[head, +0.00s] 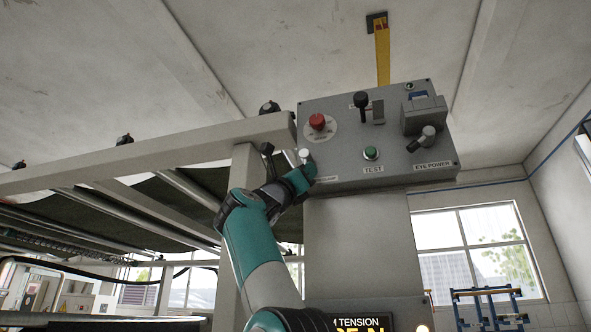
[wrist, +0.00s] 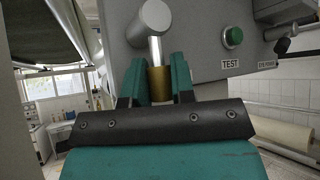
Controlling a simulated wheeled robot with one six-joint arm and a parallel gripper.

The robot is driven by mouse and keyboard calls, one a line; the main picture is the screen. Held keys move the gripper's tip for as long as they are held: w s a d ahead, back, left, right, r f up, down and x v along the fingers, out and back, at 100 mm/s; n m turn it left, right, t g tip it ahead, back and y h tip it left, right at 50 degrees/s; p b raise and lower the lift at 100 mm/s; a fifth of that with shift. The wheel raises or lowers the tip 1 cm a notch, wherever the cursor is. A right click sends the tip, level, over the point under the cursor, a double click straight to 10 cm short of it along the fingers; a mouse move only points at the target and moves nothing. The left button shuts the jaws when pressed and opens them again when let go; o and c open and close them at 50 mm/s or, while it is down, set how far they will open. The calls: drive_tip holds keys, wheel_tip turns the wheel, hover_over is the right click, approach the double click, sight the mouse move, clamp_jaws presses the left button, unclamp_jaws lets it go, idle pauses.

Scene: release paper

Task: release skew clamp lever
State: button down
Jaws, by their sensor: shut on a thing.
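The skew clamp lever (wrist: 154,50) sticks out of the grey control panel (head: 340,118) at its lower left. It has a pale round knob and a metal shaft with a brass-coloured part, seen in the wrist view. My gripper (wrist: 158,80) has its teal fingers on either side of the brass-coloured part, shut on the lever. In the head view the lever's pale knob (head: 304,154) shows just above my gripper (head: 306,172). The label under it is partly hidden by my gripper.
A red button (head: 317,122), a black-knobbed lever (head: 362,101), a green TEST button (head: 371,153) and an EYE POWER knob (head: 427,135) are on the same panel. A pale machine beam (head: 200,150) runs close on the left. Free room lies below the panel's right side.

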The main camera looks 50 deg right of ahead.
drive_tip(key=shift+g, duration=0.3)
idle(0.4)
drive_tip(key=c, duration=1)
unclamp_jaws()
drive_tip(key=shift+o, duration=0.2)
drive_tip(key=b+v, duration=1)
drive_tip(key=v, duration=0.7)
drive_tip(key=shift+w+a+m, duration=0.15)
drive_tip(key=shift+a+m, duration=0.1)
drive_tip(key=shift+m, duration=0.05)
